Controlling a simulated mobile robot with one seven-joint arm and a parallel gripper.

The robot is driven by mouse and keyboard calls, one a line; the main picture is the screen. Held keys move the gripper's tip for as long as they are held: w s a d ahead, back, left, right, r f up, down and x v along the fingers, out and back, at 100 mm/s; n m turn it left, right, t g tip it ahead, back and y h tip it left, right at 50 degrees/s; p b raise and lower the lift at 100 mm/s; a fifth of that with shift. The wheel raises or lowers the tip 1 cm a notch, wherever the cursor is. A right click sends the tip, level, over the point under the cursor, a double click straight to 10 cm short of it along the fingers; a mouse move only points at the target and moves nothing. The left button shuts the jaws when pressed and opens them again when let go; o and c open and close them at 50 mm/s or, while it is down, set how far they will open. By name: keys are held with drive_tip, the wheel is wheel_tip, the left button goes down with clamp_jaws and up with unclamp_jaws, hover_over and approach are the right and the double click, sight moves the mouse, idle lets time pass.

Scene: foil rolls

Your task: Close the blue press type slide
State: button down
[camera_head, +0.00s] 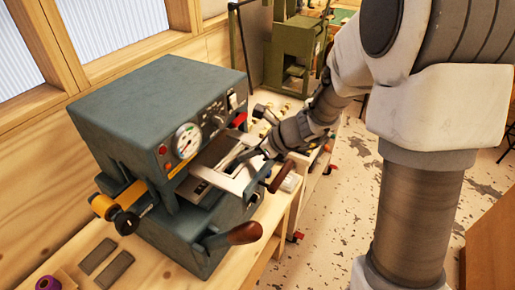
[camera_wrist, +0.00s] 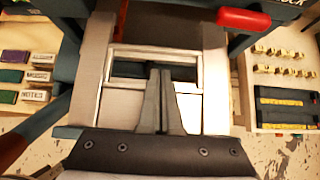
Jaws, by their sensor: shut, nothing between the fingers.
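The blue press (camera_head: 145,110) is a boxy blue-grey machine on the wooden bench, with a round gauge and knobs on its front. Its slide (camera_head: 236,184), a pale metal tray with a frame, sticks out of the front opening towards the right. In the wrist view the slide (camera_wrist: 98,85) fills the middle, with a silver rectangular frame and a dark gap inside. My gripper (camera_wrist: 161,72) is shut and empty, its fingers over the frame. In the head view my gripper (camera_head: 262,153) is at the slide's outer end. I cannot tell whether the fingers touch it.
A brown-handled lever (camera_head: 232,235) juts from the press below the slide. A red handle (camera_wrist: 243,19) is at the upper right of the wrist view. Small brass pieces (camera_wrist: 280,70) and labelled blocks (camera_wrist: 38,76) lie either side. A green machine (camera_head: 296,50) stands behind.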

drive_tip(key=shift+x, duration=1.05)
drive_tip(key=w+a, duration=0.1)
drive_tip(key=a, duration=0.1)
drive_tip(key=w+a, duration=0.2)
drive_tip(key=a, duration=0.1)
drive_tip(key=w+a, duration=0.2)
drive_tip(key=shift+a+r+p, duration=0.1)
drive_tip(key=shift+a+p, duration=0.1)
drive_tip(key=shift+p, duration=0.15)
drive_tip(key=shift+s, duration=0.1)
